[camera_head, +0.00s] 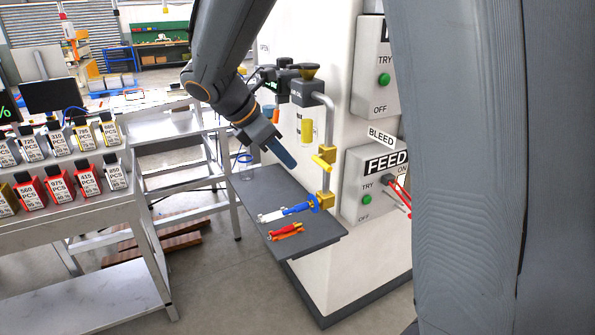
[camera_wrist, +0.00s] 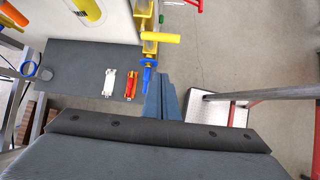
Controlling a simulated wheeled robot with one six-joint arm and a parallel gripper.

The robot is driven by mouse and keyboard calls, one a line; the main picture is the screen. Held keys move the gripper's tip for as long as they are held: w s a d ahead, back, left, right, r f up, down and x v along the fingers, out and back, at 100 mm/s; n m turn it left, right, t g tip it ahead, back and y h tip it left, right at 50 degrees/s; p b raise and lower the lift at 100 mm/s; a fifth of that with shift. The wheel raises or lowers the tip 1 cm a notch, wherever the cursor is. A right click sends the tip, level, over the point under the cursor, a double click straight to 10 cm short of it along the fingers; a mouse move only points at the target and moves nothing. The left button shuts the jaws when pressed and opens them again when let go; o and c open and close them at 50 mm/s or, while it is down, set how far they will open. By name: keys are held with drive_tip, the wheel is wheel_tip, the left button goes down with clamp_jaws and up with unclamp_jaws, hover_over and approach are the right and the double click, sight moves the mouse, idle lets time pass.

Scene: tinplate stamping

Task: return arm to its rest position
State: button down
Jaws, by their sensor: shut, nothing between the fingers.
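My gripper (camera_head: 285,158) hangs in the upper middle of the head view, above the dark grey shelf (camera_head: 250,190) by the white machine. Its blue-grey fingers are together with nothing between them. They also show at the lower middle of the wrist view (camera_wrist: 162,100). The gripper is apart from the shelf and from the pipe with yellow fittings (camera_head: 327,150) to its right. My arm reaches down from the top of the head view, bent at the elbow.
A FEED box (camera_head: 372,180) with a red-handled lever is on the machine's wall. A metal cart (camera_head: 120,215) with several labelled bottles stands left.

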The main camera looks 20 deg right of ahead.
drive_tip(key=s+a+f+m+y, duration=0.2)
drive_tip(key=s+f+m+y, duration=0.5)
drive_tip(key=s+f+m, duration=0.7)
drive_tip(key=s+m+b, duration=0.1)
drive_tip(key=m, duration=0.3)
drive_tip(key=shift+s+a+f+m, duration=0.2)
drive_tip(key=shift+f+m, duration=0.2)
